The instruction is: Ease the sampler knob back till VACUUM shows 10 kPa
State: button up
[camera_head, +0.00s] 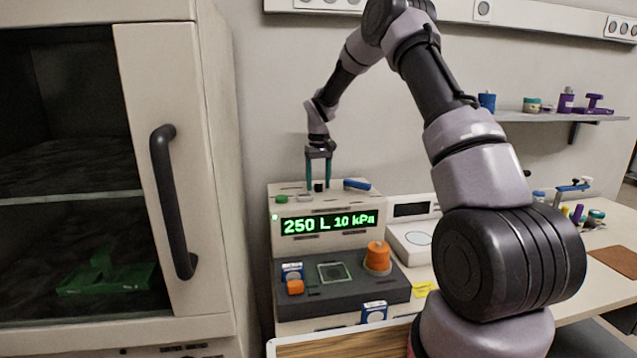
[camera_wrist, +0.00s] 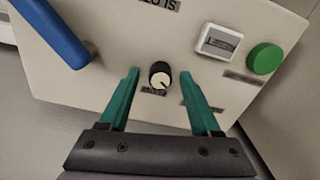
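The particle classifier (camera_head: 292,244) is a beige box on the bench with a green lit display (camera_head: 328,223) reading 250 L and 10 kPa. On its top is a small black knob with a pale cap (camera_wrist: 160,75), with a small label partly below it. My gripper (camera_head: 318,184) is over the top of the box, pointing down. In the wrist view its two green fingers (camera_wrist: 157,88) stand apart on either side of the knob, with gaps between them and it. Nothing is held.
On the box top are a blue lever (camera_wrist: 52,32), a white switch (camera_wrist: 217,42) and a green button (camera_wrist: 264,59). An orange knob-like part (camera_head: 378,256) stands on the dark front deck. A cabinet with a black handle (camera_head: 172,202) is at left. A balance (camera_head: 410,240) stands at right.

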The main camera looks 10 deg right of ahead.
notch_tip(320, 180, up, 11)
dwell(0.4)
jog(key=shift+f, duration=0.1)
jog(key=s+d+r+m+t, duration=0.1)
jog(key=s+d+r+t, duration=0.1)
jog(key=s+r, duration=0.65)
jog(key=s+d+r+m+t, duration=0.1)
jog(key=s+d+r+m, duration=0.1)
jog(key=s+r, duration=0.7)
jog(key=s+d+m+t+y, duration=0.1)
jog(key=s+t, duration=0.1)
jog(key=s, duration=0.9)
jog(key=s+f+m+t+y, duration=0.1)
jog(key=s+m+t, duration=0.1)
jog(key=s, duration=0.9)
jog(key=shift+d, duration=0.4)
jog(key=shift+w+f, duration=0.1)
dwell(2.6)
